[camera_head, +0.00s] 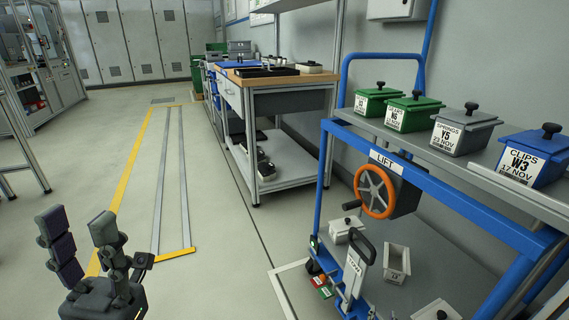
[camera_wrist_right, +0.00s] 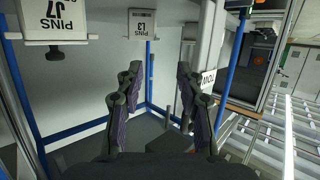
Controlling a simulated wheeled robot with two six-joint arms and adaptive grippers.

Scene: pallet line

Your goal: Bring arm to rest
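My left gripper (camera_head: 78,224) is in the lower left of the head view. Its two dark jointed fingers stand upright and apart, with nothing between them, above the bare floor. My right gripper (camera_wrist_right: 159,74) shows in the right wrist view with its fingers spread and nothing between them. It does not show in the head view. A light bin labelled PINS J7 (camera_wrist_right: 58,22) appears upside down at the upper left of that view, and another bin labelled PINS (camera_wrist_right: 141,22) shows beyond the gap between the fingers. Neither finger visibly touches a bin.
A blue-framed cart (camera_head: 428,175) stands at the right, with an orange handwheel (camera_head: 374,193). Its top shelf carries green bins (camera_head: 413,113), a grey bin (camera_head: 463,130) and a blue bin (camera_head: 535,158). A workbench (camera_head: 282,82) stands behind. The floor at left centre is clear.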

